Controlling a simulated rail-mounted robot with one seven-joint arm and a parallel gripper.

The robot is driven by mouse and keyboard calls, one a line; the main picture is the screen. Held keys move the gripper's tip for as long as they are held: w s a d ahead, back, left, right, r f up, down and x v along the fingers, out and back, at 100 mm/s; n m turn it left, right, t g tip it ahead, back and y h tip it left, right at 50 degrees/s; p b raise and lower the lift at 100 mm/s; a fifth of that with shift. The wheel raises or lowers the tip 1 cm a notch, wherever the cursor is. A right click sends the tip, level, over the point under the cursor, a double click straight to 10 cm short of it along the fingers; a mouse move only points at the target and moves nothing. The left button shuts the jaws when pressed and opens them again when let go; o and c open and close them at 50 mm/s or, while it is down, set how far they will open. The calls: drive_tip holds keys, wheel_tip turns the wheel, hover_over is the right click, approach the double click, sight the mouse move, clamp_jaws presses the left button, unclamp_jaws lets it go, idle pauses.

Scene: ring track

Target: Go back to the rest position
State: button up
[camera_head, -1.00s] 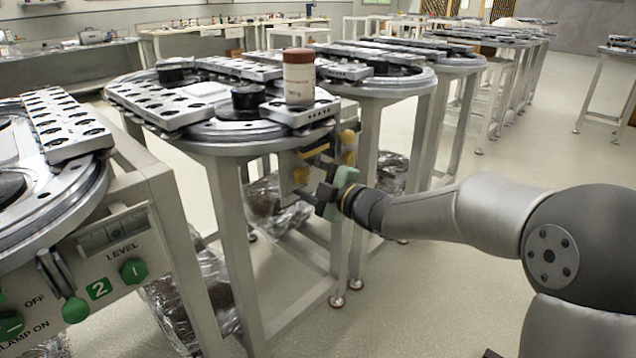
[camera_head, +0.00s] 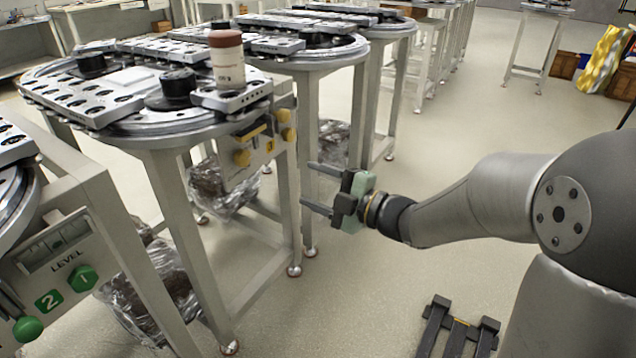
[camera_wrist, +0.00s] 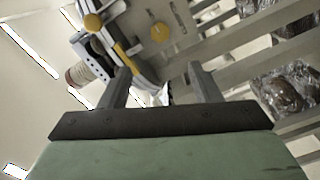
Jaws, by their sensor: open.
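My gripper (camera_head: 312,187) is open and empty, with its two dark fingers apart and pointing left. In the head view it hangs in free air to the right of a round table's control panel (camera_head: 263,150), below tabletop height. In the wrist view both fingers (camera_wrist: 163,88) show apart, with the yellow-knobbed panel (camera_wrist: 180,45) beyond them. A white bottle with a brown lid (camera_head: 228,62) stands upright on a block at the table's right edge. What seems to be the same bottle shows tilted in the wrist view (camera_wrist: 77,75).
A nearer station with green buttons (camera_head: 66,278) stands at the left. Plastic-wrapped bundles (camera_head: 222,190) lie under the tables. A dark rail-like piece (camera_head: 457,335) is on the floor at the bottom right. Open floor (camera_head: 480,130) lies behind my arm.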

drive_tip(key=shift+d, duration=0.1)
drive_tip(key=d+r+m+t+h+p, duration=0.3)
drive_tip(key=d+r+m+h+p, duration=0.8)
drive_tip(key=d+m+h+p, duration=0.5)
drive_tip(key=s+r+m+g+p, duration=0.2)
drive_tip(key=s+p, duration=0.3)
drive_tip(key=s, duration=0.3)
drive_tip(key=s+d+r+m+g+p, duration=0.1)
drive_tip(key=s+r+m+g+p, duration=0.2)
drive_tip(key=s, duration=0.5)
drive_tip(key=s+d+r+m+g+p, duration=0.1)
drive_tip(key=s+r+m+g+p, duration=0.2)
drive_tip(key=s+p, duration=0.4)
drive_tip(key=s+m+g, duration=0.1)
drive_tip(key=g, duration=0.1)
drive_tip(key=shift+d+r+g, duration=0.15)
drive_tip(key=shift+d+g, duration=0.1)
drive_tip(key=shift+g, duration=0.15)
drive_tip(key=shift+c, duration=0.4)
